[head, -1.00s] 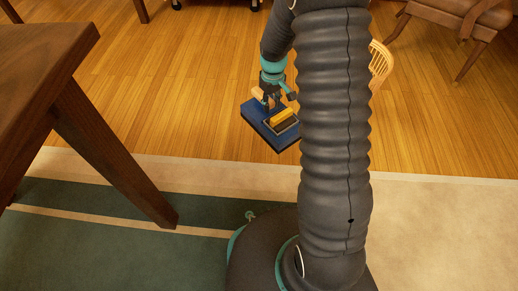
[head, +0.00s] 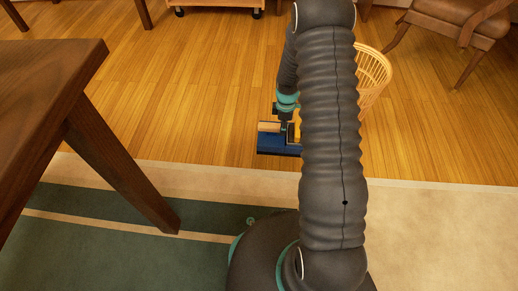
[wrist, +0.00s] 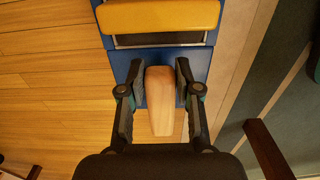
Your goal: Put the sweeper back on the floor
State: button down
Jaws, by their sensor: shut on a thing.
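The sweeper (head: 278,146) has a flat blue body, a yellow part on top and a pale wooden grip. It is over the wood floor, close to the rug's edge, partly hidden behind my arm in the head view. I cannot tell whether its underside touches the floor. In the wrist view my gripper (wrist: 160,82) is shut on the wooden grip of the sweeper (wrist: 208,62), one finger on each side. The yellow part lies beyond the fingertips. In the head view my gripper (head: 286,120) is above the sweeper.
A dark wooden table (head: 50,75) stands at the left, its slanted leg over the green and cream rug (head: 95,195). A pale slatted basket-like thing (head: 375,78) is behind my arm. A padded armchair (head: 465,22) stands at the upper right. The floor (head: 190,90) left of the sweeper is clear.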

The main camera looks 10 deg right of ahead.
jog(key=a+f, duration=0.2)
jog(key=a, duration=0.1)
jog(key=w+a+f, duration=0.1)
jog(key=a+f, duration=0.1)
jog(key=a, duration=0.1)
jog(key=a+f+b, duration=0.1)
jog(key=a, duration=0.2)
jog(key=shift+w+a+f, duration=0.3)
jog(key=shift+f, duration=0.1)
jog(key=shift+f+b, duration=0.3)
jog(key=shift+f, duration=1.7)
jog(key=shift+f, duration=0.1)
jog(key=c, duration=0.8)
grip_release()
